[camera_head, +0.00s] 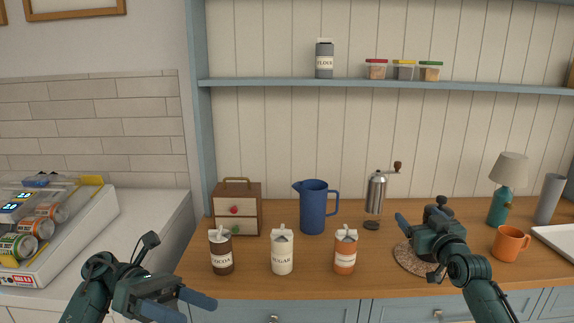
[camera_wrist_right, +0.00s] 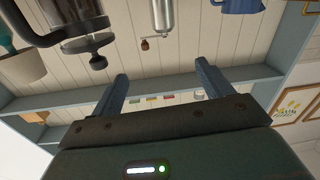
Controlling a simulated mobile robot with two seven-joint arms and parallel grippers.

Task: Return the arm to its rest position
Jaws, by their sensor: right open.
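My right gripper (camera_head: 405,228) is raised over the counter at the right, above the round woven mat (camera_head: 408,262). In the right wrist view its two fingers (camera_wrist_right: 160,88) stand well apart with nothing between them. My left gripper (camera_head: 200,309) is low at the front left, before the counter edge. Its two blue fingers are apart and nothing shows between them. The right gripper and forearm hide part of the mat. A glass and metal vessel with a black handle (camera_wrist_right: 80,18) shows close by in the right wrist view.
Cocoa (camera_head: 222,257), sugar (camera_head: 282,257) and orange (camera_head: 345,257) canisters line the counter front. A blue pitcher (camera_head: 313,210), drawer box (camera_head: 250,215) and grinder (camera_head: 376,195) stand behind. An orange mug (camera_head: 507,245) and teal lamp (camera_head: 498,208) are right of my right arm.

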